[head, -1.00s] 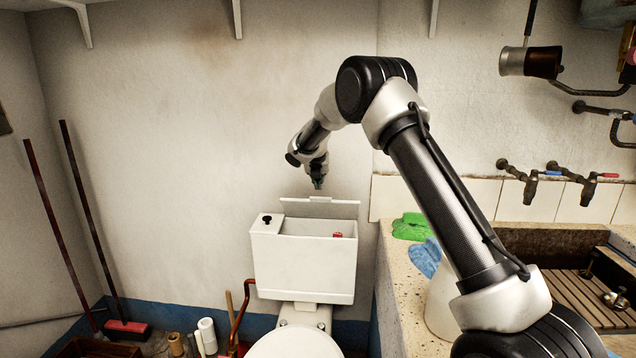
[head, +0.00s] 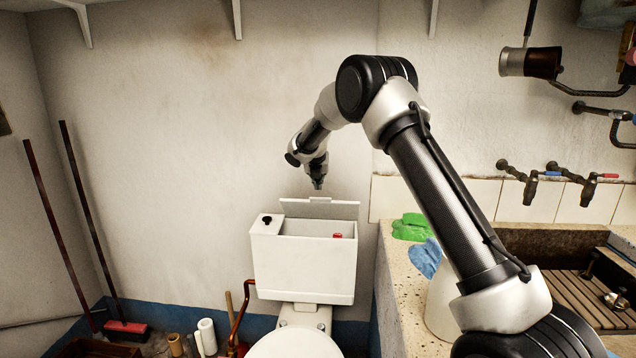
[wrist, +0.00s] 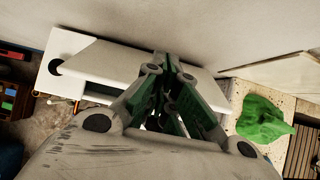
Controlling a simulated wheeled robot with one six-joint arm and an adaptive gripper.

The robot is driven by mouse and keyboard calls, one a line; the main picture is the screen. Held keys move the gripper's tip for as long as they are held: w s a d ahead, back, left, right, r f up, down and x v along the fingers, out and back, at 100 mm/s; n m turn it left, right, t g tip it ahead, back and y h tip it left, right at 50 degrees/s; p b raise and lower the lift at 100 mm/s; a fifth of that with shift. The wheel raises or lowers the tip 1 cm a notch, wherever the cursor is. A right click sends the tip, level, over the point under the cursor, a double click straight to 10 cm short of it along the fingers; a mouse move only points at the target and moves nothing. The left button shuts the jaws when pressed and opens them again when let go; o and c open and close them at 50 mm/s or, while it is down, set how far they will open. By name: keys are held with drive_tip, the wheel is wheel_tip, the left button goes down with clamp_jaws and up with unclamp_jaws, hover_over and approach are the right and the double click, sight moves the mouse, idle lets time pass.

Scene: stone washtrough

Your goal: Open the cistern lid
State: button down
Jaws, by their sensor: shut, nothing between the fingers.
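The white cistern (head: 304,269) stands behind the toilet bowl against the wall. Its lid (head: 320,208) is raised and stands upright along the back edge, with a small notch at its top. My gripper (head: 317,184) is shut and empty, just above the top edge of the raised lid; I see no clear contact. In the wrist view my gripper's fingers (wrist: 172,62) cover part of the white lid (wrist: 125,68), and the cistern's inside is mostly hidden.
A black knob (head: 266,219) sits on the cistern's fixed left top. Green cloth (head: 411,227) and blue cloth (head: 425,258) lie on the stone counter (head: 400,300) to the right. Two brooms lean at the left wall. The air left of the cistern is clear.

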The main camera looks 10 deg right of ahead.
drive_tip(key=v, duration=1.1)
drive_tip(key=s+a+f+g+y, duration=0.1)
drive_tip(key=s+f+g, duration=0.2)
drive_tip(key=s+f, duration=0.4)
drive_tip(key=a+x, duration=0.1)
drive_tip(key=x, duration=0.9)
drive_tip(key=w, duration=0.1)
drive_tip(key=w+d+r, duration=0.1)
drive_tip(key=w+r, duration=0.1)
drive_tip(key=shift+w+d+r, duration=0.15)
drive_tip(key=shift+w+d, duration=0.15)
drive_tip(key=shift+d, duration=0.1)
wheel_tip(320, 180, up, 5)
hover_over(319, 201)
drive_tip(key=w+d, duration=0.2)
drive_tip(key=w, duration=0.2)
drive_tip(key=shift+w+d+r, duration=0.1)
drive_tip(key=shift+w+r, duration=0.45)
drive_tip(key=shift+w, duration=0.35)
